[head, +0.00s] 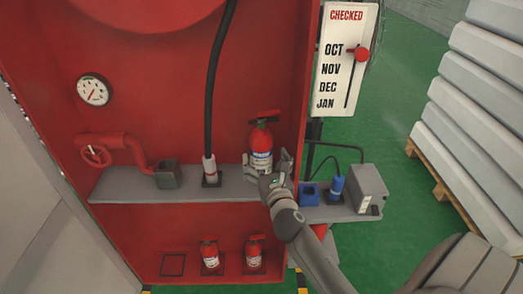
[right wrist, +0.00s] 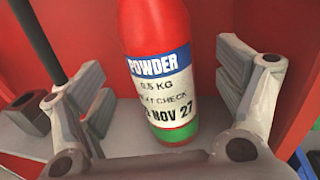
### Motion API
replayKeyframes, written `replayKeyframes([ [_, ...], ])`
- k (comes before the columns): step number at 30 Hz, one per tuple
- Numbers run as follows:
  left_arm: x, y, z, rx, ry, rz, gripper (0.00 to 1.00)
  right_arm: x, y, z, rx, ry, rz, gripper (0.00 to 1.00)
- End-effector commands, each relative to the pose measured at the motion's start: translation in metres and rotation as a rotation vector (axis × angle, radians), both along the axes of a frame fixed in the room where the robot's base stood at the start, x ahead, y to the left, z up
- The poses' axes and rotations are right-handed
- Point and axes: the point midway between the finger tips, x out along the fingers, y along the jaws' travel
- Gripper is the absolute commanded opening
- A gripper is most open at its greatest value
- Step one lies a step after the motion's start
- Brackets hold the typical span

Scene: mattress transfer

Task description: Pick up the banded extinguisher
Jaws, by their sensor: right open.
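In the right wrist view the extinguisher (right wrist: 160,85) shows a white label reading "POWDER", "0.5 KG" and "NOV 27", with a blue band above and a green band below. My right gripper (head: 267,163) is open in front of it, one finger on each side. In the right wrist view gaps show between the fingers and the body. The extinguisher's base is partly hidden by the gripper in the head view. My left gripper is out of view.
Two small extinguishers (head: 210,255) (head: 254,251) stand on the lower level beside an empty square outline (head: 172,265). A black hose (head: 213,80) hangs left of the gripper. A "CHECKED" month board (head: 346,60) with a red slider (head: 362,54) is at right. The cabinet's right wall is close.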

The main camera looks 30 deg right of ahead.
Motion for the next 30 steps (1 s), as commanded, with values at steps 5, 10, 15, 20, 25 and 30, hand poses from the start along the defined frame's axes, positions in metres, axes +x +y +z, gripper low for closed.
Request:
replayKeyframes([
  [5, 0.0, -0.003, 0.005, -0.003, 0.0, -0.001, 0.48, 0.014, -0.005, 0.003, 0.001, -0.001, 0.0, 0.88],
  [10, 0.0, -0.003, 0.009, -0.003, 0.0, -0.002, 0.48, 0.035, -0.013, 0.003, 0.002, -0.001, -0.001, 0.88],
  [15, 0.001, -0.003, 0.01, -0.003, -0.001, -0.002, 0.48, 0.048, -0.018, 0.002, 0.001, 0.0, 0.0, 0.88],
  [20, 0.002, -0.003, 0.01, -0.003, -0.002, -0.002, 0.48, 0.05, -0.018, 0.001, 0.001, 0.001, 0.0, 0.88],
  [25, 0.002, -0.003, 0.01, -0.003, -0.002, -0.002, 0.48, 0.05, -0.018, 0.001, 0.001, 0.001, 0.001, 0.82],
  [30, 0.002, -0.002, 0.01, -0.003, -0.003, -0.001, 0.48, 0.05, -0.018, 0.001, 0.001, 0.001, 0.001, 0.6],
])
